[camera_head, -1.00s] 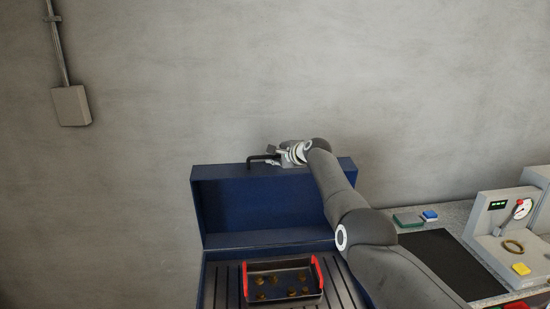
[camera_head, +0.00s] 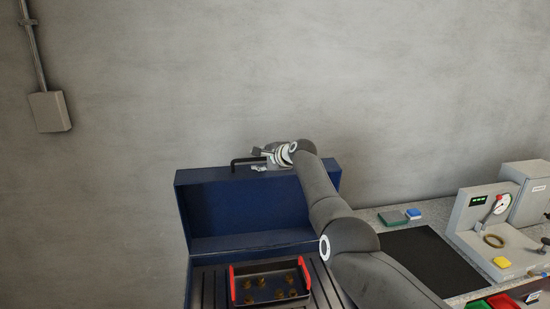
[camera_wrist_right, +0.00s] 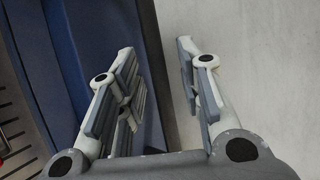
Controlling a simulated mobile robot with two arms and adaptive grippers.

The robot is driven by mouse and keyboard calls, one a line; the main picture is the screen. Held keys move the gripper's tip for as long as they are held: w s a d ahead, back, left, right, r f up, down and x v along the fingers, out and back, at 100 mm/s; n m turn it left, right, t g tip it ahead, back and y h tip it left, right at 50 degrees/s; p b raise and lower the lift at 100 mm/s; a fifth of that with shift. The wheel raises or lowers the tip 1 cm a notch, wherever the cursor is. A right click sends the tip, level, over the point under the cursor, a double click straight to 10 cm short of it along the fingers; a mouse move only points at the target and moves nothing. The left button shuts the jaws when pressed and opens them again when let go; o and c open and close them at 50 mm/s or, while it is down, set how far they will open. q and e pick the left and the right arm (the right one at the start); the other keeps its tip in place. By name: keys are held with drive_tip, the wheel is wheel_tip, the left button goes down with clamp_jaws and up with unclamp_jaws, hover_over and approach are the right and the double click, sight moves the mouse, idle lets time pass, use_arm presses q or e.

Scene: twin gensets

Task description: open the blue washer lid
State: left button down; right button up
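The blue washer lid (camera_head: 245,210) stands open, about upright, at the back of the washer. Its black handle (camera_head: 236,163) is on the top edge. My right gripper (camera_head: 258,161) is at that top edge, just right of the handle's visible part. In the right wrist view my right gripper (camera_wrist_right: 160,85) has its two fingers apart, with the lid's blue edge (camera_wrist_right: 149,45) showing beyond the gap. No handle shows between the fingers there. My left gripper is not in view.
A tray with red handles (camera_head: 270,267) holds several brown parts on the washer's slatted deck (camera_head: 208,285). To the right, a grey bench carries a black mat (camera_head: 425,262), a green block (camera_head: 392,218), a blue block (camera_head: 414,214) and a gauge unit (camera_head: 475,215).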

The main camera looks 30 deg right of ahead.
drive_tip(key=v, duration=1.1)
drive_tip(key=shift+s, duration=0.25)
idle(0.5)
